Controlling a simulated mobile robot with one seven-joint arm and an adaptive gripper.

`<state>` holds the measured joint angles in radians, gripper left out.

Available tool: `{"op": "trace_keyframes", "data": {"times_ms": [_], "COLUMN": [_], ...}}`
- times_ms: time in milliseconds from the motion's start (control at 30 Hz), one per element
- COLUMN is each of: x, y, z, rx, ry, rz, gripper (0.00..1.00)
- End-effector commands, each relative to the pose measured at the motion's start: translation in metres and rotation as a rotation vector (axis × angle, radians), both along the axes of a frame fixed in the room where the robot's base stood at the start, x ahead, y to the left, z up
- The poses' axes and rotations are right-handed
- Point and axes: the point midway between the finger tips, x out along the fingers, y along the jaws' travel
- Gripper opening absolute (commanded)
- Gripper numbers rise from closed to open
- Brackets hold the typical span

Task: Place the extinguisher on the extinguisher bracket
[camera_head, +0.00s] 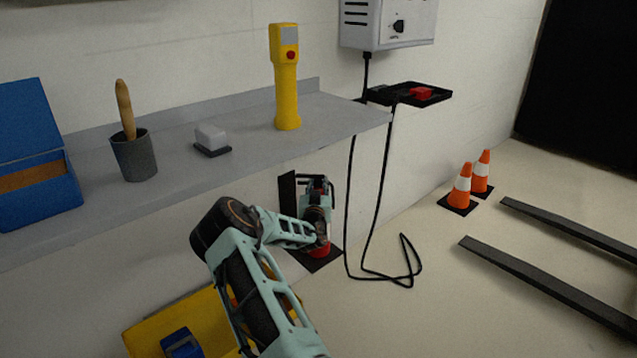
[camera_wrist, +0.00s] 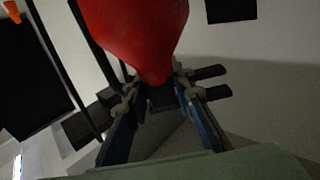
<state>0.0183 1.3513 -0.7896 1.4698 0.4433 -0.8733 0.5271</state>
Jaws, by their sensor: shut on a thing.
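The red extinguisher shows in the head view (camera_head: 320,250) only as a small red part low under my gripper; the arm hides most of it. In the wrist view its red body (camera_wrist: 135,35) fills the top centre and narrows to a dark neck between my fingers. My gripper (camera_wrist: 160,90) is shut on that neck; in the head view it (camera_head: 318,210) is below the shelf's right end. The black extinguisher bracket (camera_head: 287,200) shows as an upright plate by the wall, close behind and left of the gripper. Whether extinguisher and bracket touch is hidden.
A grey shelf (camera_head: 230,165) juts out above my gripper, holding a yellow handheld device (camera_head: 287,90), a cup and a blue box. A black cable (camera_head: 383,180) hangs just right.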

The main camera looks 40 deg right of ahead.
Motion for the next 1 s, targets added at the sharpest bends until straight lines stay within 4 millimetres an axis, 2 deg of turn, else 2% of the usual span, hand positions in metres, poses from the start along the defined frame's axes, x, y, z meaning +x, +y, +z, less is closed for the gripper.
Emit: {"op": "trace_keyframes", "data": {"times_ms": [33,67,200,567,767,1000], "x": [0.002,0.000,0.000,-0.003,-0.021,-0.056], "y": [0.000,0.000,0.000,0.003,0.018,0.047], "z": [0.007,-0.001,-0.001,0.001,0.002,0.002], "rx": [-0.006,0.002,0.001,0.001,0.003,0.003], "ry": [-0.010,0.002,0.002,0.000,0.002,0.002], "rz": [0.002,0.000,0.000,0.000,-0.001,-0.002], "gripper": [0.00,0.26,0.40,0.40,0.40,0.40]}}
